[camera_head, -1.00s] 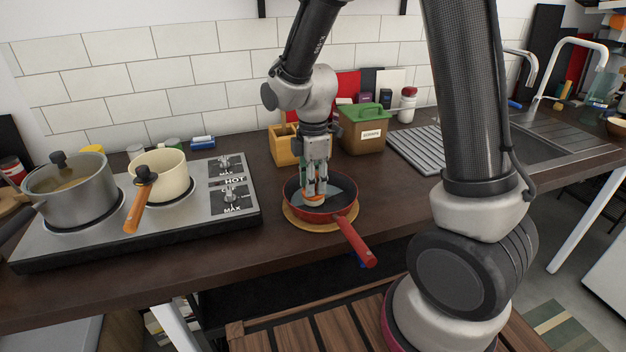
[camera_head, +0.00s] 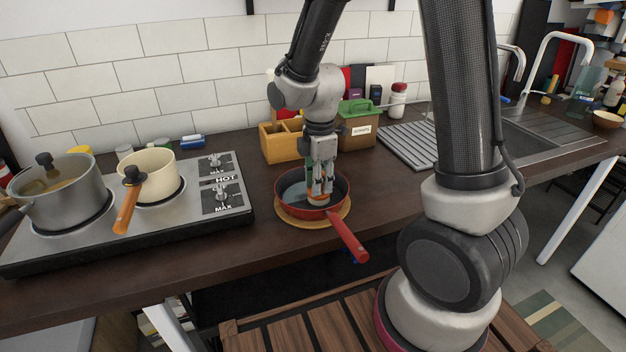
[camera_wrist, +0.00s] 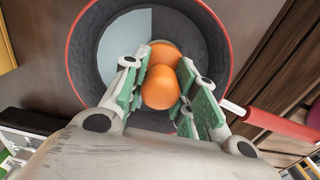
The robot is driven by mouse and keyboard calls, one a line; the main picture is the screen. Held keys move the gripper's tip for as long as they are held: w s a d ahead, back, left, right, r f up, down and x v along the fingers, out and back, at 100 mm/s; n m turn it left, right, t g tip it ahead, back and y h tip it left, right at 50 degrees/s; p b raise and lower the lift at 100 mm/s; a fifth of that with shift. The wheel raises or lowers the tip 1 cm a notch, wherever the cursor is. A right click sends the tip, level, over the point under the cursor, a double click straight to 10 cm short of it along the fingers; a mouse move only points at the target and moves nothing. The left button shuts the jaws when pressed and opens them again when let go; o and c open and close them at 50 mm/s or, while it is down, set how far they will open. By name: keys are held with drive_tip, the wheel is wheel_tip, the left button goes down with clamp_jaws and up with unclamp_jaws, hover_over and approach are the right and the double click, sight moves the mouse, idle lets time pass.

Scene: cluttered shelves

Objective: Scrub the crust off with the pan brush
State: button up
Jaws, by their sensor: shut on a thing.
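The red frying pan (camera_head: 347,233) rests on a round wooden board (camera_head: 288,217), its handle pointing to the front right. Its dark inside also shows in the wrist view (camera_wrist: 88,72). A pale blue-grey patch (camera_wrist: 125,38) covers part of the pan floor; I cannot tell whether it is crust. My gripper (camera_head: 320,183) points down into the pan, right of its middle. It is shut on the orange knob of the pan brush (camera_wrist: 162,86), between its green-padded fingers. The brush's lower part (camera_head: 318,201) is low in the pan; its bristles are hidden.
A hob with a grey pot (camera_head: 62,195) and a cream saucepan (camera_head: 150,168) stands left. A wooden caddy (camera_head: 280,146) and a green-lidded box (camera_head: 357,130) stand behind the pan. Bare counter lies between hob and pan. The sink is at the right.

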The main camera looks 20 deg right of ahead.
drive_tip(key=shift+w+a, duration=0.45)
drive_tip(key=shift+a, duration=0.35)
drive_tip(key=shift+w+a, duration=0.4)
drive_tip(key=shift+a, duration=0.35)
clamp_jaws()
drive_tip(key=shift+s+d, duration=0.45)
drive_tip(key=shift+d, duration=0.35)
drive_tip(key=shift+s+d, duration=0.4)
drive_tip(key=shift+d, duration=0.35)
drive_tip(key=shift+w+a, duration=0.1)
drive_tip(key=shift+a, duration=0.05)
drive_tip(key=shift+w+a+f, duration=0.1)
drive_tip(key=shift+w+a, duration=0.25)
drive_tip(key=shift+a, duration=0.35)
drive_tip(key=shift+w+a+f, duration=0.1)
drive_tip(key=shift+w+a, duration=0.25)
drive_tip(key=shift+a, duration=0.35)
